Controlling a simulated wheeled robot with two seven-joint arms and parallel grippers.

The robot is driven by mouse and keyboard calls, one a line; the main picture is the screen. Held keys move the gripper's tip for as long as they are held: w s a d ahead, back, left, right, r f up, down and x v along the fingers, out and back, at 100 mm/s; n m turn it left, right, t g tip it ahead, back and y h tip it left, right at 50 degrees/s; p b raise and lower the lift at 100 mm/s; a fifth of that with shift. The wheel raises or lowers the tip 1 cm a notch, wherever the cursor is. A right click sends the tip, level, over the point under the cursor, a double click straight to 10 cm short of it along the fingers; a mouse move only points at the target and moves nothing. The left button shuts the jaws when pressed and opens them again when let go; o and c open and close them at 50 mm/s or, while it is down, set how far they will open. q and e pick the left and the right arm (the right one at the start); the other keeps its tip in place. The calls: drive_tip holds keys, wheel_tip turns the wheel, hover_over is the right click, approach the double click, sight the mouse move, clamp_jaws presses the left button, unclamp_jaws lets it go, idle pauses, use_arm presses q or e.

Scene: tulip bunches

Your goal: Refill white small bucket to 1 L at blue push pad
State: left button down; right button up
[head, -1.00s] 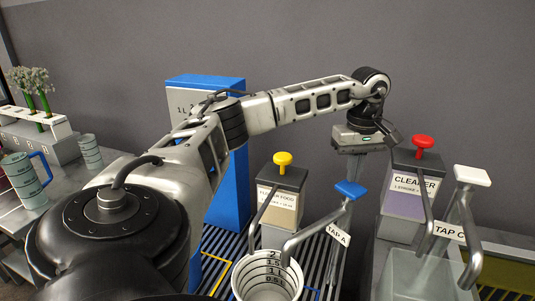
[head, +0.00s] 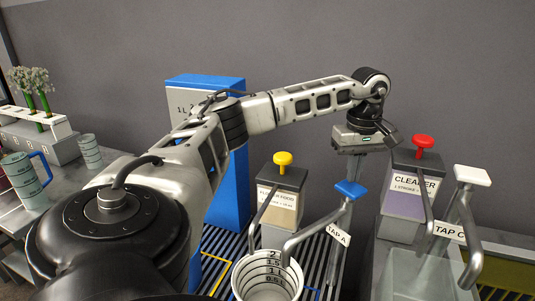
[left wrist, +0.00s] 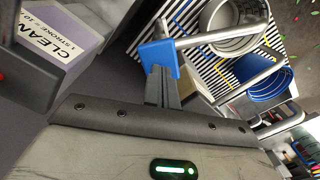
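The white small bucket (head: 242,280) stands upright below the tap A spout, with its black marks 2, 1.5, 1 and 0.5 showing inside. It also shows in the left wrist view (left wrist: 213,45). I cannot make out the water level. The blue push pad (head: 350,189) sits on top of tap A, above its label (head: 338,235). My left gripper (head: 349,176) points down over the pad, its fingers together with nothing between them. In the left wrist view the fingertips (left wrist: 160,72) reach the blue pad (left wrist: 157,54) and seem to touch it. My right gripper is not in view.
A yellow-topped flower food dispenser (head: 283,190) stands left of tap A, and a red-topped cleaner dispenser (head: 409,190) stands right. White-topped tap C (head: 472,176) is at the far right. A tall blue box (head: 232,190) stands behind my arm. Jugs (head: 24,180) stand at left.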

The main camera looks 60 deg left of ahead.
sight(351, 187)
use_arm(q)
drive_tip(key=shift+f+b, duration=0.75)
drive_tip(key=shift+f, duration=0.85)
idle(6.4)
